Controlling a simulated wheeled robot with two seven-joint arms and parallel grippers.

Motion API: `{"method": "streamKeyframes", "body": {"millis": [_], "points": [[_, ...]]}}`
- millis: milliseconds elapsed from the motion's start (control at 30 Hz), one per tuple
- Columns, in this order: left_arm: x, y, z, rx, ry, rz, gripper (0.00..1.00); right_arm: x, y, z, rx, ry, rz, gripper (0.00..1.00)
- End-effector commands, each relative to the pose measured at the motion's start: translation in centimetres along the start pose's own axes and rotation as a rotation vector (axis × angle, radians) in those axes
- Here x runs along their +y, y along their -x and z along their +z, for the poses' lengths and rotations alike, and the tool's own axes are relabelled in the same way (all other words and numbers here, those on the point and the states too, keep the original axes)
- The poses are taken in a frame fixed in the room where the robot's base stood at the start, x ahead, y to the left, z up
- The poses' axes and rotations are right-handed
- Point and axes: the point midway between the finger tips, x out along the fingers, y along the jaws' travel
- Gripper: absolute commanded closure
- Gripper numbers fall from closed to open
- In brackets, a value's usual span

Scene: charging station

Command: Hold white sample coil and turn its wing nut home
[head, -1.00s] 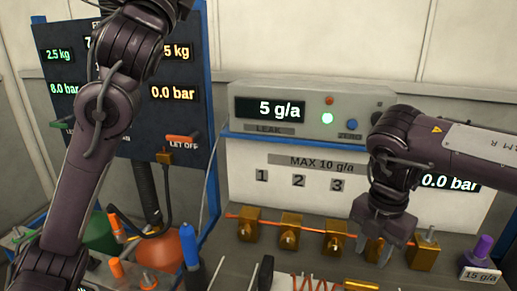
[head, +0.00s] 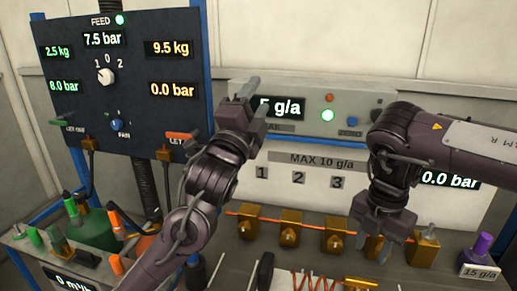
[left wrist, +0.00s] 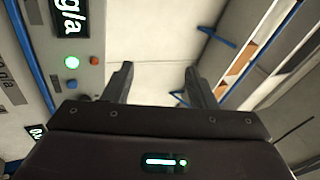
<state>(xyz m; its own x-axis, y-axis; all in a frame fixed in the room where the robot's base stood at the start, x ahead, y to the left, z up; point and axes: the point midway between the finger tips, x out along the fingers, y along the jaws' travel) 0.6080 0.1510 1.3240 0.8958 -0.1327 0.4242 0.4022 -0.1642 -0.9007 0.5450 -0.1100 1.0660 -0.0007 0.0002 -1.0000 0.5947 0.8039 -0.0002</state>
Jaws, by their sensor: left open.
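My left gripper (head: 250,98) is raised in front of the leak display, its fingers apart and pointing up. In the left wrist view its open fingers (left wrist: 157,82) have nothing between them. My right gripper (head: 375,245) points down at the row of brass blocks, over the block (head: 373,249) right of the third. Its fingers straddle or stand in front of that block; whether they grip anything is unclear. A coil with copper-orange turns (head: 315,283) lies at the bottom edge, partly cut off. I cannot make out a white coil or its wing nut for sure.
The leak box (head: 300,92) reads 5 g/a, with a green light lit. The feed panel (head: 125,100) stands left. Orange- and green-capped parts (head: 115,264) and a green tank (head: 92,228) crowd the left. A purple-topped part (head: 482,247) stands right.

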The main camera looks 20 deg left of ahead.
Motion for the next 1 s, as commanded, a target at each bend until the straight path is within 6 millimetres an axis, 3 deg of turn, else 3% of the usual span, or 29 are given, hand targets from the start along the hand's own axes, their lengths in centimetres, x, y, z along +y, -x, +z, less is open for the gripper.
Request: {"method": "streamKeyframes", "body": {"millis": [33, 200, 400, 500, 700, 800, 1000], "points": [[3.4, 1.3, -0.2, -0.014, 0.101, 0.053, 0.48, 0.0, 0.0, 0.0, 0.0, 0.0, 0.0, 0.64], [12.2, 6.2, -0.8, -0.102, 0.448, 0.189, 0.48, 0.0, 0.0, 0.0, 0.0, 0.0, 0.0, 0.64], [21.1, 14.0, -1.6, -0.287, 0.849, 0.324, 0.48, 0.0, 0.0, 0.0, 0.0, 0.0, 0.0, 0.64], [24.5, 18.3, -2.0, -0.404, 1.028, 0.37, 0.48, 0.0, 0.0, 0.0, 0.0, 0.0, 0.0, 0.64], [28.6, 25.1, -2.6, -0.611, 1.278, 0.408, 0.48, 0.0, 0.0, 0.0, 0.0, 0.0, 0.0, 0.64], [29.5, 27.1, -2.8, -0.673, 1.344, 0.411, 0.48, 0.0, 0.0, 0.0, 0.0, 0.0, 0.0, 0.64], [30.6, 27.6, -2.8, -0.714, 1.384, 0.409, 0.48, 0.0, 0.0, 0.0, 0.0, 0.0, 0.0, 0.64]]}}
